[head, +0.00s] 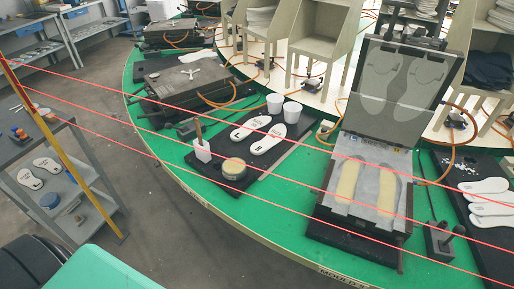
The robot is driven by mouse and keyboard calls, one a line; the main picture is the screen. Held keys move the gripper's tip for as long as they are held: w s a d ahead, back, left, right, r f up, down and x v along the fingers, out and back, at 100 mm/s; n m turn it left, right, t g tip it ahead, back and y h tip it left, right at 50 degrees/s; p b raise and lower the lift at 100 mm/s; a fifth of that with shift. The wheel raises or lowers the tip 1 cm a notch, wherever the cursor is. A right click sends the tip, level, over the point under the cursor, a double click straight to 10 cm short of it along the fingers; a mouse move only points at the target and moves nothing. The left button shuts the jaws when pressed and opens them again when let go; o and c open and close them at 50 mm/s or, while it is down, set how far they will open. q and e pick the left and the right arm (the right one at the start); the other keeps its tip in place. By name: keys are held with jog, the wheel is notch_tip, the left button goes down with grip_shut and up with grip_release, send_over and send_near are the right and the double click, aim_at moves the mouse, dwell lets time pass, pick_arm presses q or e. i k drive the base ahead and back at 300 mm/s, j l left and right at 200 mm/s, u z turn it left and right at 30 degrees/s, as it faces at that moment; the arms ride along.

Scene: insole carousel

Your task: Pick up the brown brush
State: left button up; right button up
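A thin brown upright handle (198,130), which looks like the brown brush, sticks up out of a small white holder (202,151). The holder stands at the left end of a black mat (215,177) on the green carousel top. The brush's lower end is hidden inside or behind the holder. A round tan-topped tin (234,169) stands just to the right and in front of it. Neither of my grippers shows in the head view.
Two white insoles (249,127) and two white cups (274,103) share the mat. An open press (364,184) stands to the right. Red lines (110,125) cross in front of the carousel from a yellow post (62,150). A grey shelf (50,185) stands left; floor between is clear.

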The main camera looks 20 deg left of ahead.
aim_at(197, 123)
jog(key=u, duration=1.25)
